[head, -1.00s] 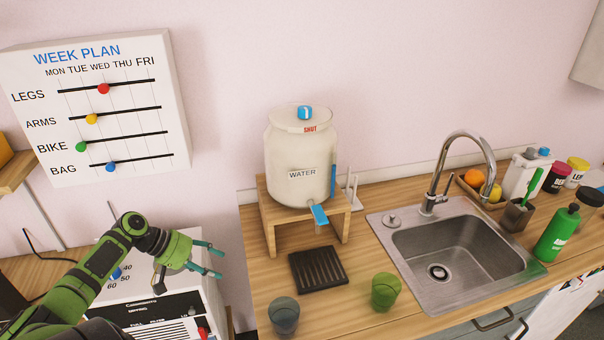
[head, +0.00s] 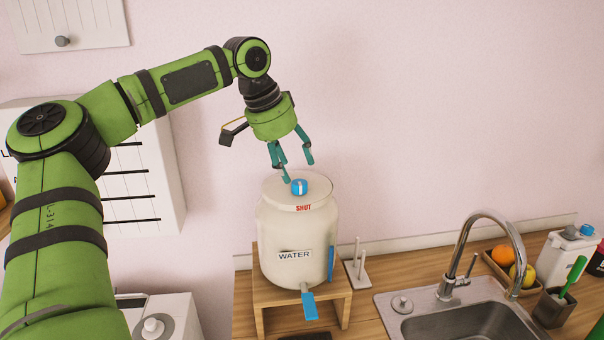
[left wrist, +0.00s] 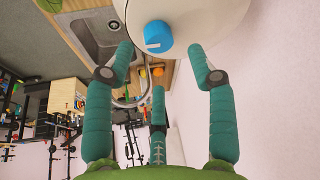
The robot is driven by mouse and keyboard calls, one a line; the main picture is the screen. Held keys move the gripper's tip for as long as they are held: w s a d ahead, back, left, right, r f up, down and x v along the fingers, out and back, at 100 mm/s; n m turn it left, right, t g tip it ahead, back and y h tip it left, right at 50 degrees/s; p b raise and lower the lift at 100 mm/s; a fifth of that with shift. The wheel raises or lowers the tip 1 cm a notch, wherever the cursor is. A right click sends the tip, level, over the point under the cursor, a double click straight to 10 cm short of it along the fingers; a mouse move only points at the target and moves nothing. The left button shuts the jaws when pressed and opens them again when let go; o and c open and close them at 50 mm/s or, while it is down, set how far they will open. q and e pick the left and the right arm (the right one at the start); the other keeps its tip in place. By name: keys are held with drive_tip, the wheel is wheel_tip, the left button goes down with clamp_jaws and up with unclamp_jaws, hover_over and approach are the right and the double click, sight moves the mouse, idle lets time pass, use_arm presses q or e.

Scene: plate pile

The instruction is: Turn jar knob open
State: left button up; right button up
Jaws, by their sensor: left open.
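A white jar (head: 291,230) labelled WATER stands on a wooden stand. Its blue knob (head: 299,187) sits on top of the lid, with a white mark on it and the red word SHUT on the lid's front. A blue tap lever (head: 309,305) is low on the jar's front. My left gripper (head: 290,170) is open and empty, pointing down just above the lid, its teal fingers close to the knob and apart from it. In the left wrist view the knob (left wrist: 154,36) lies ahead, between the two outer fingers (left wrist: 163,70). My right gripper is not seen.
The wooden stand (head: 340,299) rests on the counter. A white peg holder (head: 357,268) stands right of the jar. The sink (head: 462,322) with its tall curved faucet (head: 475,240) is farther right. The space above the jar is clear except for my arm.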

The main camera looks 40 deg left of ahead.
sight(299, 182)
use_arm(q)
drive_tip(key=p+x, duration=0.1)
drive_tip(key=x, duration=0.2)
drive_tip(key=shift+f, duration=0.3)
drive_tip(key=shift+w+f, duration=0.25)
drive_tip(key=shift+f, duration=0.35)
drive_tip(key=c, duration=0.7)
drive_tip(key=shift+s, duration=0.1)
drive_tip(key=c, duration=0.4)
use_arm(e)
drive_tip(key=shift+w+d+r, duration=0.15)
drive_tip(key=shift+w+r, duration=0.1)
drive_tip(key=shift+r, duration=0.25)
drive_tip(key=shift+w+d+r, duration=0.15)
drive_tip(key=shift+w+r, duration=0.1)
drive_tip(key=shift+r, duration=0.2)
